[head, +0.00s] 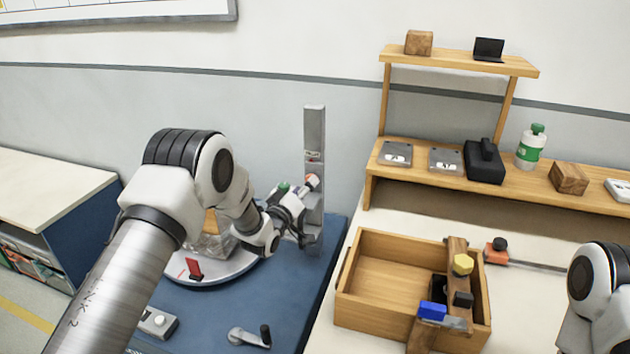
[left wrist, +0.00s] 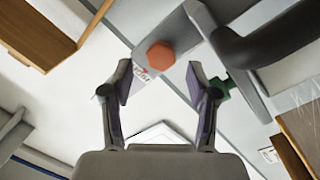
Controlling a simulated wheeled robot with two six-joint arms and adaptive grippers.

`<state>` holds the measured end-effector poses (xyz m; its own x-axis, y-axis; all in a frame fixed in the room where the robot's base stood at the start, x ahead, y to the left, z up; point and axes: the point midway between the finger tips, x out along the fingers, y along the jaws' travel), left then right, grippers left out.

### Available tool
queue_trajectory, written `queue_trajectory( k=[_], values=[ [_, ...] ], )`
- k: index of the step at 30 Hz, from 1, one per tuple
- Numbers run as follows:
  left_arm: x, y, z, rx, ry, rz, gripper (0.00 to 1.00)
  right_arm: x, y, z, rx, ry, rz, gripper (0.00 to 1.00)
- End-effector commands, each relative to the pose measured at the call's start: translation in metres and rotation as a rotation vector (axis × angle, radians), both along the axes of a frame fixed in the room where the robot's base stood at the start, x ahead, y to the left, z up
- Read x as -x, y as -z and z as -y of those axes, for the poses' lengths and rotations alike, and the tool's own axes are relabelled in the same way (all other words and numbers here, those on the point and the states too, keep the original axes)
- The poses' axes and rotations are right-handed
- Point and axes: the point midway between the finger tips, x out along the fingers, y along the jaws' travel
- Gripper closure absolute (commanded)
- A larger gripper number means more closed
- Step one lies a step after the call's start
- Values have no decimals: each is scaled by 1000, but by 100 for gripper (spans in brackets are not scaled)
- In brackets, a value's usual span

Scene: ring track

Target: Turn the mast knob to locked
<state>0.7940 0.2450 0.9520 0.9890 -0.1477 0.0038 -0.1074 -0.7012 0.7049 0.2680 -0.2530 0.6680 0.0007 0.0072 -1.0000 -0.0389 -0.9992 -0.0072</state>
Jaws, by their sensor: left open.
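The grey upright mast (head: 314,150) stands at the back edge of the blue table, with a small label on its front. In the left wrist view an orange-red hexagonal knob (left wrist: 160,55) sits on the grey mast (left wrist: 178,40), with a partly hidden label beside it. My left gripper (head: 303,212) is beside the mast in the head view. In the left wrist view it is open (left wrist: 159,80), its fingertips to either side of the knob's line and apart from it. I cannot read the knob's setting. My right gripper is out of view.
A round white turntable (head: 225,272) with a red piece lies under my left arm. A crank (head: 250,338) is at the blue table's front. A wooden box (head: 385,240) stands to the right, below a wooden shelf (head: 440,168) holding several objects.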

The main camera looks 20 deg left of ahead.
Motion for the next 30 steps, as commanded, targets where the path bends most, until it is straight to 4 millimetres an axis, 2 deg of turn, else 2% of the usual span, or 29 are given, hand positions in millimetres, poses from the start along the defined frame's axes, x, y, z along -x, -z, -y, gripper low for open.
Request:
queue_trajectory(
  k=[3, 6, 14, 18, 19, 30],
  values=[
    [-20, 0, 3, -2, 1, 1, 41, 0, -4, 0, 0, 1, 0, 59],
    [-29, 0, 5, -1, 1, -1, 41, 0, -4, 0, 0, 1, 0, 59],
    [-31, 1, 5, 0, 0, -3, 41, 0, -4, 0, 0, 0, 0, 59],
    [-31, 1, 5, 0, 0, -3, 91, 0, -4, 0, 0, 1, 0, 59],
    [-31, 1, 5, 0, 0, -3, 100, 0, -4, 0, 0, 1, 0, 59],
    [-31, 1, 5, -24, 0, -1, 100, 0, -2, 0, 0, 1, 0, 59]
  ],
)
